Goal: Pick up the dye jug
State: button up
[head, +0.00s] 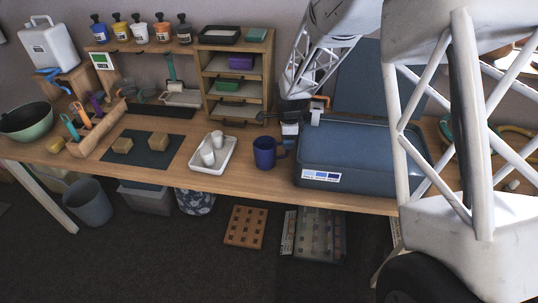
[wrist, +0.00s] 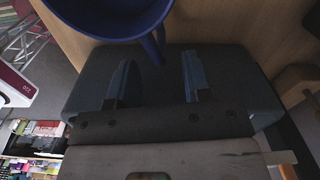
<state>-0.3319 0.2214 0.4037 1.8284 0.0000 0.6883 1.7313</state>
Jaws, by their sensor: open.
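The dye jug, which I take to be the blue mug-like vessel with a side handle (head: 264,153), stands upright on the wooden bench. In the wrist view its blue rim and bowl (wrist: 110,20) fill the top edge. Its handle points down toward my gripper (wrist: 158,62). My gripper is open, with one finger on each side of the handle's line. The handle end shows between or just beyond the fingertips; the exact depth is unclear. In the head view my gripper (head: 290,140) is just right of the jug, its fingers small and dark.
A white tray with white cups (head: 226,164) lies left of the jug. A large blue-grey case (head: 350,160) stands close on the right. A drawer unit (head: 236,106) is behind. The bench's front edge is close in front.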

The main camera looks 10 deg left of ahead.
jog(key=shift+f, duration=1)
